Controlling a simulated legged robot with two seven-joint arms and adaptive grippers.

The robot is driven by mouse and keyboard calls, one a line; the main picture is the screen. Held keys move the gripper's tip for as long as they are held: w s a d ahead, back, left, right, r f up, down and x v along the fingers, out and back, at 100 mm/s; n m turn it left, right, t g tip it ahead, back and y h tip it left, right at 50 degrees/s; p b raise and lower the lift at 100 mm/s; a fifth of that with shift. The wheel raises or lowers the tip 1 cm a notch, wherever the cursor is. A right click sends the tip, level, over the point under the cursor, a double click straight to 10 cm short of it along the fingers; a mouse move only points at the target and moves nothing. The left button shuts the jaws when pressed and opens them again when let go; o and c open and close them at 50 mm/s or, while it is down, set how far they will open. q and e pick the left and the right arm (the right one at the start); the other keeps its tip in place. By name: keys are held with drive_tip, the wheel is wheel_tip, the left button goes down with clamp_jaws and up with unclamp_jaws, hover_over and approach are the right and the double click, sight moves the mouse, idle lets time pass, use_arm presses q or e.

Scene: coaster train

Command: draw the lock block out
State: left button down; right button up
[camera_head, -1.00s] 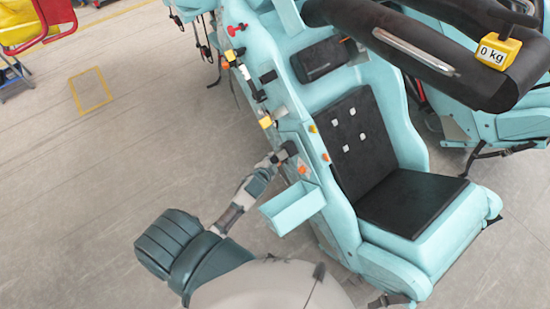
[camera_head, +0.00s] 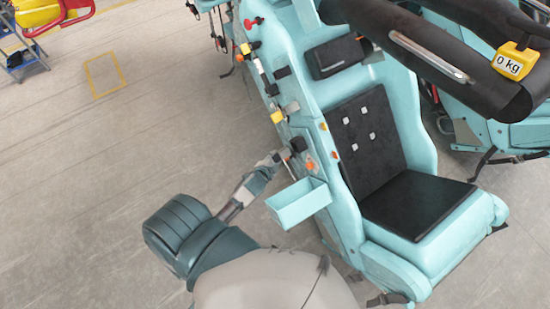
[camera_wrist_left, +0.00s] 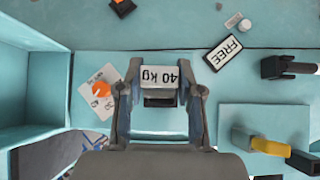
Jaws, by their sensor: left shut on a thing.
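My left gripper (camera_head: 283,156) reaches the side panel of the turquoise coaster seat (camera_head: 366,140). In the left wrist view the gripper (camera_wrist_left: 160,98) is shut on a block (camera_wrist_left: 160,102) with a dark front. A white label reading 40 kg (camera_wrist_left: 156,76) shows upside down at the block, between the fingers. I take this to be the lock block; how deep it sits in the panel cannot be told. A black plate reading FREE (camera_wrist_left: 222,53) lies to the right of the fingers. My right gripper is not in view.
An open turquoise bin (camera_head: 298,204) sticks out just below the gripper, and shows left in the wrist view (camera_wrist_left: 28,75). An orange knob (camera_wrist_left: 101,89) sits left of the fingers. A yellow handle (camera_wrist_left: 268,146) and black fittings lie right. Open floor (camera_head: 130,150) lies left.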

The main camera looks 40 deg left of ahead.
use_arm(q)
drive_tip(key=s+a, duration=0.2)
drive_tip(key=s, duration=0.3)
drive_tip(key=shift+s+a, duration=0.2)
drive_tip(key=shift+s, duration=0.05)
drive_tip(key=shift+r, duration=0.1)
idle(0.3)
